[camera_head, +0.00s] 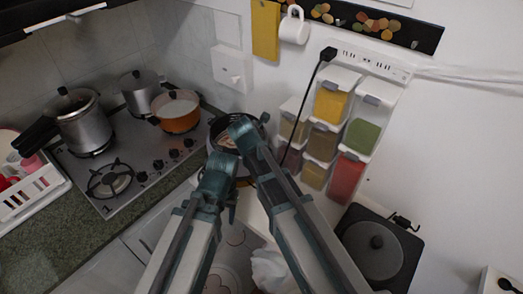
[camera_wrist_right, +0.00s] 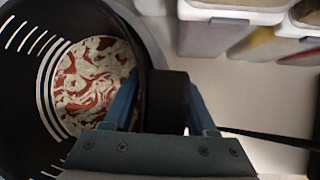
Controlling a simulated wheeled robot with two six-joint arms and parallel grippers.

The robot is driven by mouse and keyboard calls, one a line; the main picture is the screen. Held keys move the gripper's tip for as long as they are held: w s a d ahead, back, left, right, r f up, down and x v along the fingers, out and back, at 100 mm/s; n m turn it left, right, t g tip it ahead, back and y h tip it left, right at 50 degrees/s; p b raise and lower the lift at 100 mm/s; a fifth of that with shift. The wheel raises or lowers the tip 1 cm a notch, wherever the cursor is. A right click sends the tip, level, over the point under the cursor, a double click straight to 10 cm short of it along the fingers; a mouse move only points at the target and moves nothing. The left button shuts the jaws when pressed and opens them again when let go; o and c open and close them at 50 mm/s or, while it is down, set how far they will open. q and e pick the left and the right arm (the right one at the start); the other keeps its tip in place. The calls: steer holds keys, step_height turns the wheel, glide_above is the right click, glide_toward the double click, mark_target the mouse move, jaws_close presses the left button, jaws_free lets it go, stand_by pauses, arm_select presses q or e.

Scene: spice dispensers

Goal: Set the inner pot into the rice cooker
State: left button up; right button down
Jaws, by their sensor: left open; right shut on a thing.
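The inner pot (camera_head: 218,127) is a dark round vessel behind my grippers in the head view. In the right wrist view the inner pot (camera_wrist_right: 28,95) is black inside, with white level lines on its wall and a red-and-white marbled patch at the bottom. My right gripper (camera_wrist_right: 160,103) is shut on a black handle-like part at the pot's rim. My left gripper (camera_head: 220,163) is open, just in front of the pot and left of the right arm.
Clear spice dispensers (camera_head: 322,142) stand right of the pot. A black cable (camera_head: 308,100) hangs from the power strip (camera_head: 372,65) close to the right arm. The stove (camera_head: 125,165) with several pots is at left.

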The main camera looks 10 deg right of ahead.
arm_select(q)
steer(key=shift+f, duration=0.2)
arm_select(e)
steer(key=shift+f, duration=0.15)
steer(key=shift+c, duration=0.6)
jaws_free()
arm_select(q)
steer(key=shift+r, duration=0.1)
